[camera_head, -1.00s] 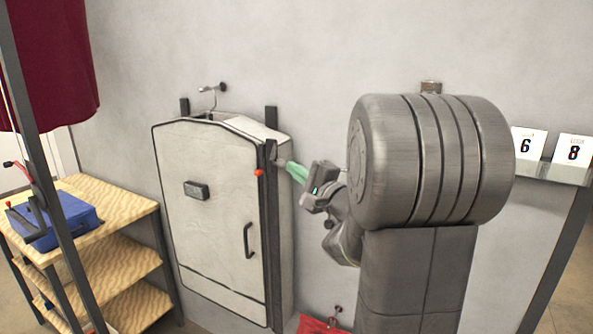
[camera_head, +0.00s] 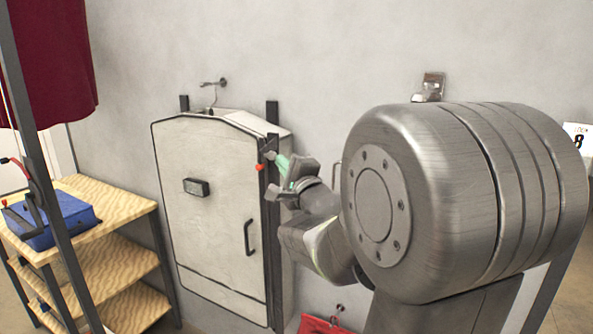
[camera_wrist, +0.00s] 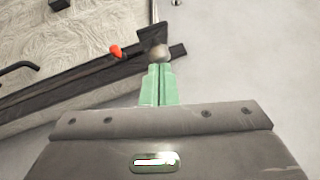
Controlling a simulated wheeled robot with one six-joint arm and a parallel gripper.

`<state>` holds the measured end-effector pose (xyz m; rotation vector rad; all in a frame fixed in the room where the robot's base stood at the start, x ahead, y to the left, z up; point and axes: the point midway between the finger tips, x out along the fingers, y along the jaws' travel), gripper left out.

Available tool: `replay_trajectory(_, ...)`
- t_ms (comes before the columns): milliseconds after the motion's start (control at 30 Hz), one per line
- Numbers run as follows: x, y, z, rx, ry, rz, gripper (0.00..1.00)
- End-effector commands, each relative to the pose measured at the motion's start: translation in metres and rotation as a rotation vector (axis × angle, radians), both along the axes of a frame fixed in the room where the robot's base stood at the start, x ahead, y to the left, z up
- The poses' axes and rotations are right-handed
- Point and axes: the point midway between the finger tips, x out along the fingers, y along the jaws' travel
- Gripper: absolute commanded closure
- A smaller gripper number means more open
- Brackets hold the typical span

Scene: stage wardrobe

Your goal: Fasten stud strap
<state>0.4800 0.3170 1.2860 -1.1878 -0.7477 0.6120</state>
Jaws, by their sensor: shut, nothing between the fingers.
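A white garment bag (camera_head: 205,235) with black edging hangs against the wall in the head view. A dark strap (camera_head: 271,147) shows at its upper right edge, beside a red tab (camera_head: 260,167). In the wrist view the dark strap (camera_wrist: 150,36) and red tab (camera_wrist: 116,52) lie just beyond my fingertips. A rounded metal stud (camera_wrist: 158,52) is directly ahead of the tips. My gripper (camera_wrist: 158,68) has green fingers, shut together and empty. Its tips (camera_head: 279,160) appear at or very near the stud; I cannot tell whether they touch.
A wooden shelf (camera_head: 112,205) with a blue case (camera_head: 62,222) stands at the left. A dark red curtain (camera_head: 50,60) hangs above it. A number card (camera_head: 577,136) is at the right.

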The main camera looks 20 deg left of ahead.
Motion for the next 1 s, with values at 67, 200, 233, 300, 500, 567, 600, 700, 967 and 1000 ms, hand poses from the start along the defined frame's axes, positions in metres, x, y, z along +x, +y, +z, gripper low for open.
replay_trajectory(67, -0.004, 0.005, -0.002, 0.003, -0.001, -0.031, 1.0)
replay_trajectory(200, -0.006, 0.011, -0.002, 0.001, -0.004, -0.031, 1.0)
replay_trajectory(233, -0.007, 0.012, -0.002, 0.001, -0.004, -0.031, 1.0)
replay_trajectory(300, -0.009, 0.017, -0.003, 0.002, -0.003, -0.03, 1.0)
replay_trajectory(500, -0.016, 0.039, -0.004, 0.003, -0.003, -0.028, 1.0)
replay_trajectory(567, -0.018, 0.047, -0.004, 0.002, -0.003, -0.028, 1.0)
replay_trajectory(600, -0.019, 0.053, -0.004, 0.003, -0.003, -0.028, 1.0)
replay_trajectory(700, -0.02, 0.066, -0.004, 0.003, -0.003, -0.028, 1.0)
replay_trajectory(967, -0.018, 0.102, -0.002, 0.002, -0.003, -0.029, 1.0)
replay_trajectory(1000, -0.017, 0.107, -0.003, 0.002, -0.002, -0.03, 1.0)
